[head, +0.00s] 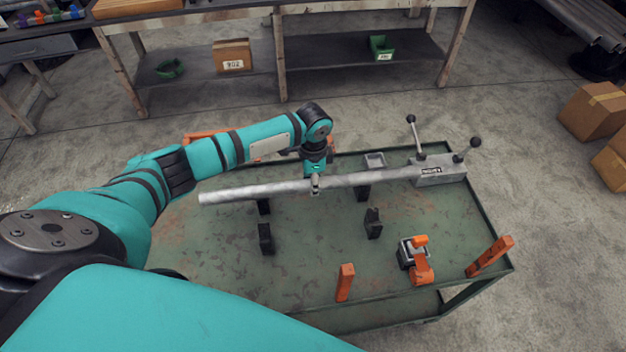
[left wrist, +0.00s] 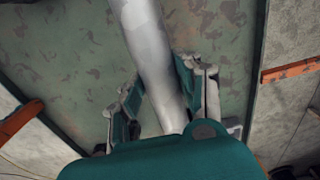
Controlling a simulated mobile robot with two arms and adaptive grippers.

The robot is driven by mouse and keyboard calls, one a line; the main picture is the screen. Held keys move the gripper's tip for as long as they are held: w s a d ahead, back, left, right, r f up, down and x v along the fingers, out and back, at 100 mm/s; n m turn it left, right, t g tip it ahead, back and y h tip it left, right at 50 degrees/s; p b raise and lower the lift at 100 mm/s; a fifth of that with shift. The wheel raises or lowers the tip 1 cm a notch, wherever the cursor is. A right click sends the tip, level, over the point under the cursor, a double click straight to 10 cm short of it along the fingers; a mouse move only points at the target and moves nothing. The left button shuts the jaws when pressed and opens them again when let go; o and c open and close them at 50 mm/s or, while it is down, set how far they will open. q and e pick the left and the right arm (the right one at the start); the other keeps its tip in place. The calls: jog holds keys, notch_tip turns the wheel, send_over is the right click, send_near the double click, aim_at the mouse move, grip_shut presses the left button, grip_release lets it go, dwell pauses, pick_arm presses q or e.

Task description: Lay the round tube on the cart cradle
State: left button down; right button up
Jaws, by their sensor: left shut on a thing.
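The round tube (head: 250,192) is a long grey metal pipe lying nearly level across the cart (head: 315,255) in the head view. My left gripper (head: 315,186) is shut on it near its middle, from above. In the left wrist view the tube (left wrist: 148,50) runs between the two fingers of the gripper (left wrist: 165,100). Black cradle blocks stand on the cart: a left one (head: 265,238) and a right one (head: 373,224) in front, with two more partly hidden behind under the tube. I cannot tell whether the tube touches them. My right gripper is not in view.
A grey clamp device with levers (head: 440,171) stands at the tube's right end. Orange posts (head: 345,282) and (head: 489,257) and an orange-grey clamp (head: 414,260) stand at the cart's front right. A workbench is behind; cardboard boxes (head: 594,110) lie right.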

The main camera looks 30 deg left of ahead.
pick_arm(q)
jog(key=shift+f, duration=0.1)
jog(key=c, duration=0.9)
grip_release()
jog(key=shift+c, duration=0.2)
jog(key=shift+o, duration=0.6)
jog(key=shift+s+f, duration=0.1)
notch_tip(320, 180, up, 12)
